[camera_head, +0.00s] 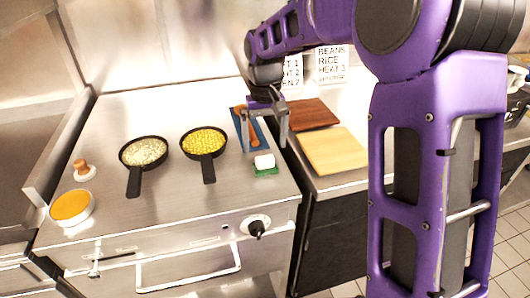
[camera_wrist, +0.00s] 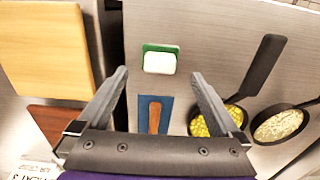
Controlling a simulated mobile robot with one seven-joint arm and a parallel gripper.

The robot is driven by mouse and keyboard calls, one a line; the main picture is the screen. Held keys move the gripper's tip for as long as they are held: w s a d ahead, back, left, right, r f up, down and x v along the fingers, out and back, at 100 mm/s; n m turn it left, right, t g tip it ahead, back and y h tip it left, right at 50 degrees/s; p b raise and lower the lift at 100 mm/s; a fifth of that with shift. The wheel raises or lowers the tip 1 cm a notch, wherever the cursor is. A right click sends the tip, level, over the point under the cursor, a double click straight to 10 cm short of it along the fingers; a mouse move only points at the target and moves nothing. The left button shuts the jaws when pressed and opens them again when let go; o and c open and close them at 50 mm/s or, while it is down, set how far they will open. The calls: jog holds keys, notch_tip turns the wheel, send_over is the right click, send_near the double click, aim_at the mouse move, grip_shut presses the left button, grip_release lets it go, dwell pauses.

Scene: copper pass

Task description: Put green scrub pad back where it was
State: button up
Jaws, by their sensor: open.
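The green scrub pad (camera_head: 266,172) lies on the steel counter near its right edge, with a white block (camera_head: 264,160) on top of it. In the wrist view the green pad (camera_wrist: 161,46) shows as a rim around the white block (camera_wrist: 159,63). My gripper (camera_head: 264,146) is open and empty. In the head view it hangs over the blue mat, behind the pad. In the wrist view the pad lies ahead, just beyond the gap between the fingertips (camera_wrist: 160,73). Nothing is between the fingers.
A blue mat (camera_wrist: 142,107) with a wooden spoon (camera_wrist: 154,117) lies below my gripper. Pans of yellow (camera_head: 204,141) and pale food (camera_head: 143,152) stand to the left. A light board (camera_head: 333,150) and dark board (camera_head: 312,113) lie right, across a gap. The counter front is partly clear.

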aim_at(265, 158)
notch_tip(265, 158, up, 6)
jog(key=shift+p, duration=0.35)
